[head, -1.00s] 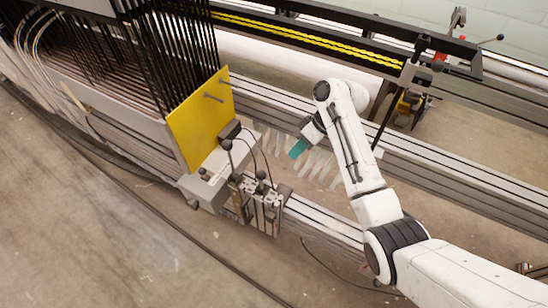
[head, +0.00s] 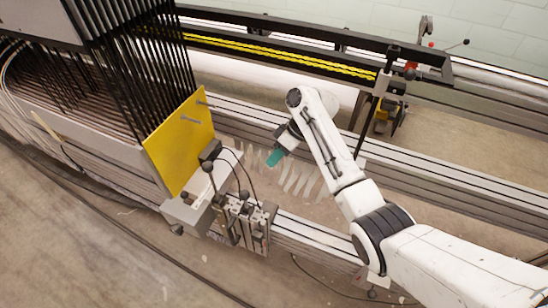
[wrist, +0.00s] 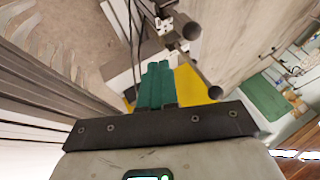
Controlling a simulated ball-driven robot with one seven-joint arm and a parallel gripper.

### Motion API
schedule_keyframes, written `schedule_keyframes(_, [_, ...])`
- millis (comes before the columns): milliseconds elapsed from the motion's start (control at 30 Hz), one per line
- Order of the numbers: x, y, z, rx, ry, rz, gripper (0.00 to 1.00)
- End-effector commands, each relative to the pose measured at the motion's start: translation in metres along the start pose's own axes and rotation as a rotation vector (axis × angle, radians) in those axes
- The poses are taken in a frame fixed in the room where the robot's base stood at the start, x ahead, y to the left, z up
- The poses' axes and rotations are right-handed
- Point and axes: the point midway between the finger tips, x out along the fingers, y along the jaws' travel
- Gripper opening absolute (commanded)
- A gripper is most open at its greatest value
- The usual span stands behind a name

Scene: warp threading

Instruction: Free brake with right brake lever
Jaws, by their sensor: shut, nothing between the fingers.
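My gripper (head: 274,157) has teal fingers pressed together with nothing between them. In the head view it hangs above the white fin-like strips, right of the yellow plate. The fingers (wrist: 155,85) also show in the wrist view, pointing away from the camera. I cannot tell for sure which lever is the right brake lever. A lever with a black ball end (head: 465,42) and a red part stands on the far frame at upper right, well away from my gripper. Black-knobbed levers (head: 244,195) stand on the near block, left of and below my gripper.
The yellow plate (head: 178,145) stands at the end of the dark thread rack. Two round bar ends (wrist: 215,92) lie close to the fingers in the wrist view. Slotted rails (head: 310,236) run along the near side. A dark upright post (head: 367,130) stands behind my arm.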

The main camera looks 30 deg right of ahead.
Motion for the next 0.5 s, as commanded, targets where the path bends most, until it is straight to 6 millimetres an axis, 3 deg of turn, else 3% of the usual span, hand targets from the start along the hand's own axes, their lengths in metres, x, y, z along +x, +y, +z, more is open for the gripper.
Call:
schedule_keyframes(333, [0.070, 0.000, 0.001, 0.000, -0.003, -0.002, 0.00])
schedule_keyframes(500, [0.080, -0.022, 0.001, -0.001, 0.000, 0.000, 0.00])
